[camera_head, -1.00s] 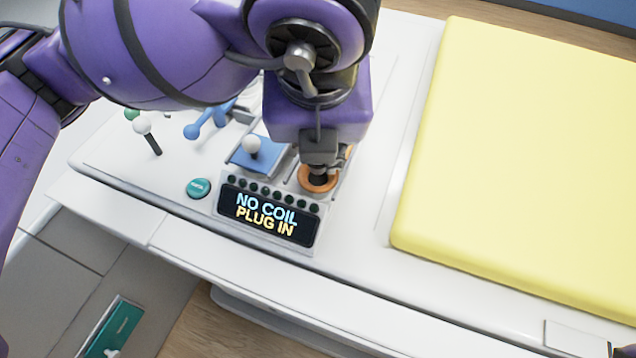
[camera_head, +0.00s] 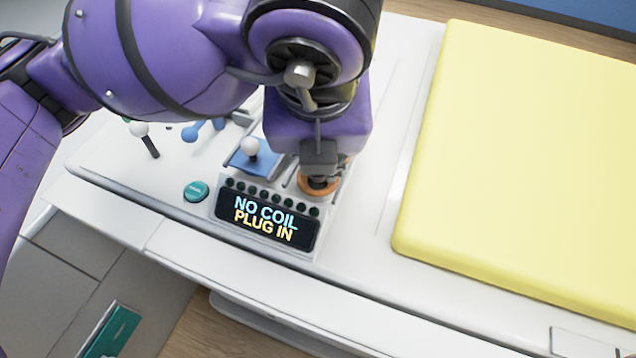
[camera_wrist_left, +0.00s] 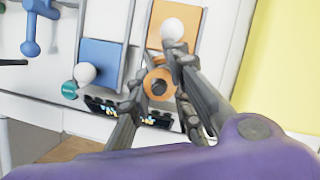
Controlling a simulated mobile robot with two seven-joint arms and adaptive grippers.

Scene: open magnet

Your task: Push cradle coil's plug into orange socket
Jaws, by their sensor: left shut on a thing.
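My left gripper (camera_head: 318,168) points down over the orange socket (camera_head: 316,188) on the console. It is shut on the plug, a small dark piece mostly hidden under the fingers in the head view. In the left wrist view the fingers (camera_wrist_left: 156,75) stand on either side of an orange ring (camera_wrist_left: 150,77) with a dark centre. The plug's tip is at or in the ring; I cannot tell how deep it sits. The display (camera_head: 266,219) reads "NO COIL PLUG IN". I cannot make out the cradle coil. My right gripper is not in view.
A blue plate with a white ball knob (camera_head: 250,146) sits left of the socket. A teal button (camera_head: 196,191) is left of the display. Blue and white-tipped levers stand further left. A yellow pad (camera_head: 520,160) fills the right; the white strip before it is clear.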

